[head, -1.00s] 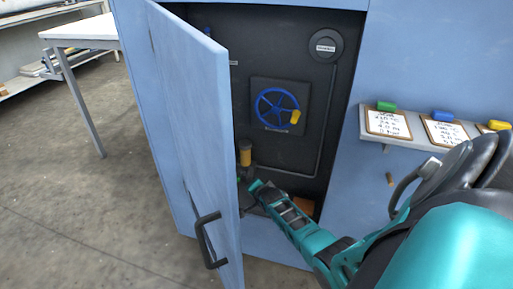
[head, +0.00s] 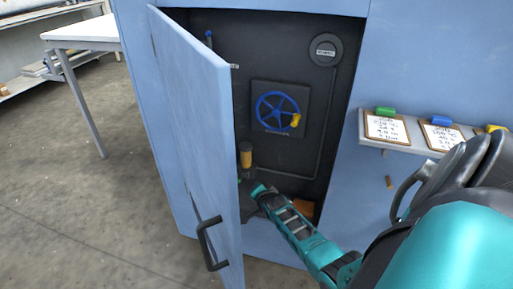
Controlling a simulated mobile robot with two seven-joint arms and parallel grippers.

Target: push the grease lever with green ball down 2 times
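The open cabinet holds a yellow-and-dark cylinder (head: 246,156), low at the left beside the door edge. It stands on a dark fitting and looks like part of the grease unit. I cannot make out the lever or its green ball for certain; the door and my arm cover part of that area. My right arm reaches in from the right, and its teal end (head: 259,190) is low in the opening, just below the cylinder. The fingers are too dark and partly hidden to tell open from shut, or whether they touch anything. My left gripper is not in view.
The blue door (head: 195,130) with a black handle (head: 208,243) stands open left of the opening. Inside are a blue handwheel (head: 277,110) and an orange-brown block (head: 303,207). A shelf with clipped cards (head: 387,127) is at right; a white table (head: 80,30) stands back left.

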